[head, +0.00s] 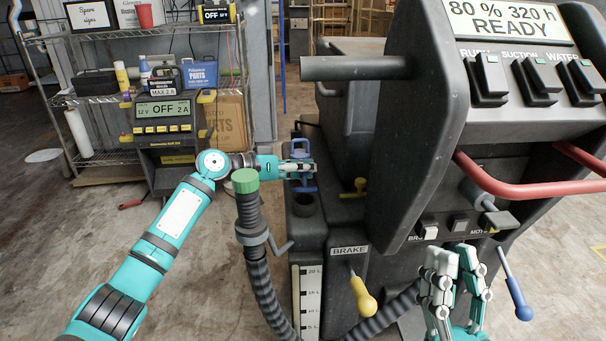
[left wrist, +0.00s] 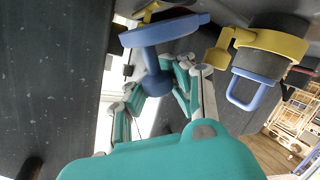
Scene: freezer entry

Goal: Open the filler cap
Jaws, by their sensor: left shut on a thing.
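The blue filler cap (head: 303,188) is at the top of the dark machine's left side, beside a round dark opening (head: 306,204). In the left wrist view the cap (left wrist: 165,30) shows as a flat blue disc with a stem. My left gripper (head: 299,168) is shut on the cap's stem; its fingers (left wrist: 167,85) lie on both sides of it in the wrist view. Whether the cap touches the opening's rim is unclear. My right gripper (head: 455,262) is open and empty, low in front of the machine.
A green-topped black hose (head: 246,185) stands just left of the opening. A yellow brake handle (head: 362,296) and red bar (head: 530,182) stick out of the machine. A wire shelf (head: 150,30) with a charger (head: 166,115) stands behind left. Open floor lies to the left.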

